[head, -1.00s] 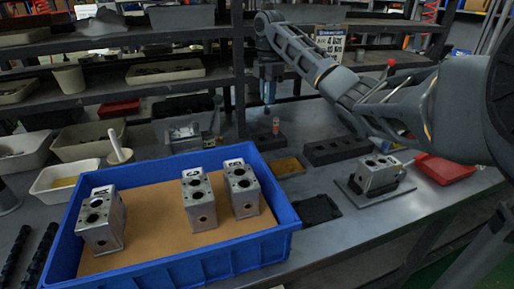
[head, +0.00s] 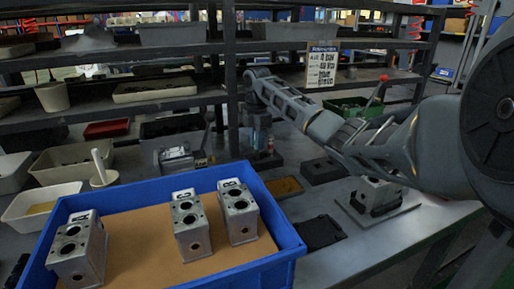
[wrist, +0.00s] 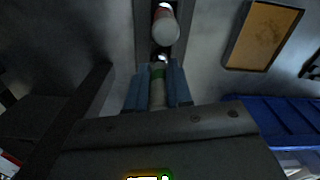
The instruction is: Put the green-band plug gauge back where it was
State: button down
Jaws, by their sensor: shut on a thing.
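My gripper (wrist: 157,90) is shut on the green-band plug gauge (wrist: 157,78), a pale rod with a green band, held between the blue fingers. In the head view my gripper (head: 260,140) is low beside a dark gauge stand (head: 268,162). A second plug gauge with a reddish band stands in that stand; it shows in the head view (head: 271,146) and the wrist view (wrist: 166,27). The green-band gauge is over or at the near end of the stand (wrist: 143,35). Its lower end is hidden, so I cannot tell whether it is seated.
A blue tray (head: 275,270) with three metal valve blocks (head: 190,225) stands at the front left. A yellow-brown pad (head: 284,187), a dark block (head: 324,170) and a black mat (head: 318,232) lie right of the stand. A lever device (head: 185,158) stands left.

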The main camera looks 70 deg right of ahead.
jog(key=shift+f, duration=1.15)
jog(key=shift+f, duration=0.2)
jog(key=c, duration=1)
grip_release()
notch_tip(320, 180, up, 12)
jog(key=shift+r+p, duration=0.2)
jog(key=shift+p, duration=0.15)
